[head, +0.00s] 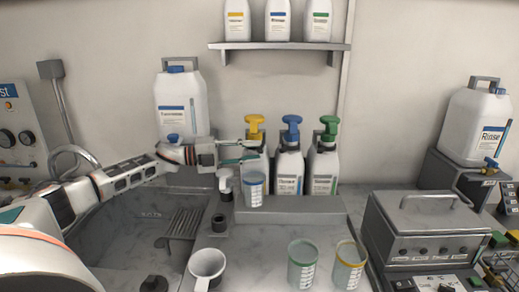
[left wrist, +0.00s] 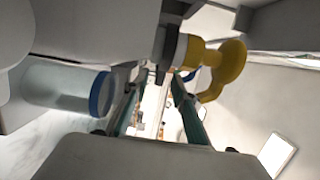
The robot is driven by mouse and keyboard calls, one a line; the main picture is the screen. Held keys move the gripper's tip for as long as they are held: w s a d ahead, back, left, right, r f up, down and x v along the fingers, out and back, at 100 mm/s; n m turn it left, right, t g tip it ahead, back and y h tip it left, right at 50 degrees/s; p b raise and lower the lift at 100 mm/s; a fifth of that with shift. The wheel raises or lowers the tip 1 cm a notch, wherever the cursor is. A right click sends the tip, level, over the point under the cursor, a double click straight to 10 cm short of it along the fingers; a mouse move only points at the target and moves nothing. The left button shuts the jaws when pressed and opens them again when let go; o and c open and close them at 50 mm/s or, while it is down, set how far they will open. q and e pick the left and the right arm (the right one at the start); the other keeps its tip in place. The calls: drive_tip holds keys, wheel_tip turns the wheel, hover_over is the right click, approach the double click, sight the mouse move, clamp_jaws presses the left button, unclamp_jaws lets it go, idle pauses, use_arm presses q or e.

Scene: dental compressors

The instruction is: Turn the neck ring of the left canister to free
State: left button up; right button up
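The left canister (head: 262,171) is a white bottle with a yellow pump head (head: 255,124), first in a row of three. My left gripper (head: 257,153) is at its upper part, with its arm from the left and two teal fingers apart. In the left wrist view the yellow pump head (left wrist: 227,65) lies right of and beyond the fingertips (left wrist: 155,92). A dark neck ring (left wrist: 177,52) shows beside the yellow part. The gap between the fingers looks empty. Whether a finger touches the ring cannot be told. The right gripper is out of view.
The blue-pump bottle (head: 290,170) and green-pump bottle (head: 323,170) stand close on the right. A large canister (head: 181,105) stands behind my arm. The sink (head: 135,238) lies left, a grey metal unit (head: 425,230) right.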

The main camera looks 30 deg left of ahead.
sight(257, 151)
use_arm(q)
drive_tip(key=shift+x, duration=1.5)
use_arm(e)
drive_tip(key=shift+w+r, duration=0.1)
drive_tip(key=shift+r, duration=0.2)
use_arm(q)
drive_tip(key=shift+a, duration=0.1)
clamp_jaws()
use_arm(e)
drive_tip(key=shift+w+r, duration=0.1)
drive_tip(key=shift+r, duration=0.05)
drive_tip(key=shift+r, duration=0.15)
use_arm(q)
drive_tip(key=shift+r+p, duration=0.1)
drive_tip(key=shift+p, duration=0.5)
drive_tip(key=y+p, duration=0.1)
drive_tip(key=n+t+y+p, duration=0.1)
drive_tip(key=shift+w+d+n+t+p, duration=0.25)
drive_tip(key=shift+d+n+t+p, duration=0.05)
drive_tip(key=shift+d+p, duration=0.05)
drive_tip(key=shift+w+n+t+y+p, duration=0.25)
drive_tip(key=shift+n+t+y+p, duration=0.15)
drive_tip(key=shift+n+y+p, duration=0.15)
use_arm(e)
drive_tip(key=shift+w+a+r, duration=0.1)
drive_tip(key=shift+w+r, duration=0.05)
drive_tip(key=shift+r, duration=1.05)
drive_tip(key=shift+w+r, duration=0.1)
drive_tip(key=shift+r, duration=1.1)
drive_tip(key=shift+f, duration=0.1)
